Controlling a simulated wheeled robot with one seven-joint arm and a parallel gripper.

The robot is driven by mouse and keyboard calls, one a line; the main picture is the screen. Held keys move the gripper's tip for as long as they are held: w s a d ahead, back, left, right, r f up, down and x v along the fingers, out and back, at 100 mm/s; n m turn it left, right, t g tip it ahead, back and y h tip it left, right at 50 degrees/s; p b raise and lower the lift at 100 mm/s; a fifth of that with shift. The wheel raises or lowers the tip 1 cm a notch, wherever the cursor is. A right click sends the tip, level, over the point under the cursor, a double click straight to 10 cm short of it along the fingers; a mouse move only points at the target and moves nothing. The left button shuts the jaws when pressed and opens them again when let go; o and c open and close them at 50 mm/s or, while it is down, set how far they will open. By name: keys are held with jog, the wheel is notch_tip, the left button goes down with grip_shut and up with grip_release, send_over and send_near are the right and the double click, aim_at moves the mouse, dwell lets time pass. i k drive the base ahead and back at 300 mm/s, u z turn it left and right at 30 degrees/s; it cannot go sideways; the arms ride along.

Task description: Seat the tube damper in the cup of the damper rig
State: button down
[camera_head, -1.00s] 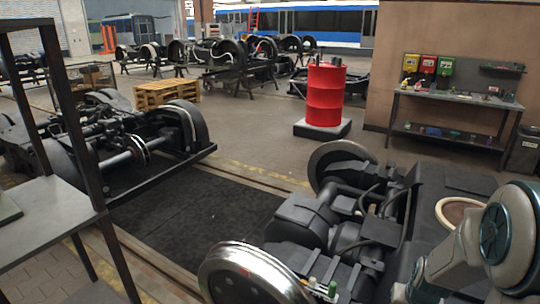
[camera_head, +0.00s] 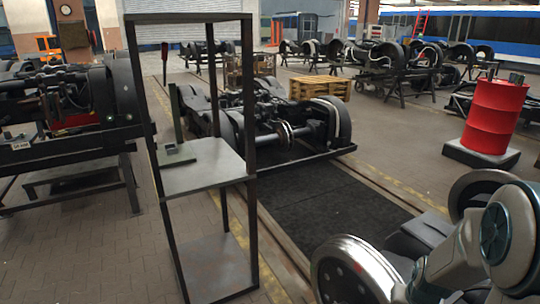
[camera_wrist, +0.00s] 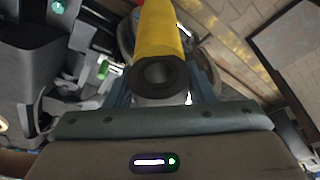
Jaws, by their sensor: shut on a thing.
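The tube damper (camera_wrist: 160,30) is a yellow tube with a dark ring-shaped end, seen in the wrist view. My gripper (camera_wrist: 160,82) is shut on it, with a blue-grey finger on each side and the dark end facing the camera. The far end of the tube runs out of the picture. In the head view, what looks like the damper rig (camera_head: 177,155) is a small grey-green base with a dark upright post, on the upper shelf of a black-framed stand. Its cup is too small to make out. My gripper is hidden in the head view, well apart from the rig.
The stand's grey upper shelf (camera_head: 215,170) has tall black posts around it. A bogie (camera_head: 270,130) stands behind it, and wheels (camera_head: 350,270) are close by my arm. A red drum (camera_head: 490,115) is at right. Paved floor (camera_head: 80,245) is clear at left.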

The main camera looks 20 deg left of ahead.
aim_at(172, 151)
jog(key=u, duration=2.25)
jog(key=i, duration=3.3)
jog(key=u, duration=0.2)
jog(key=i, duration=1.05)
jog(key=u, duration=0.1)
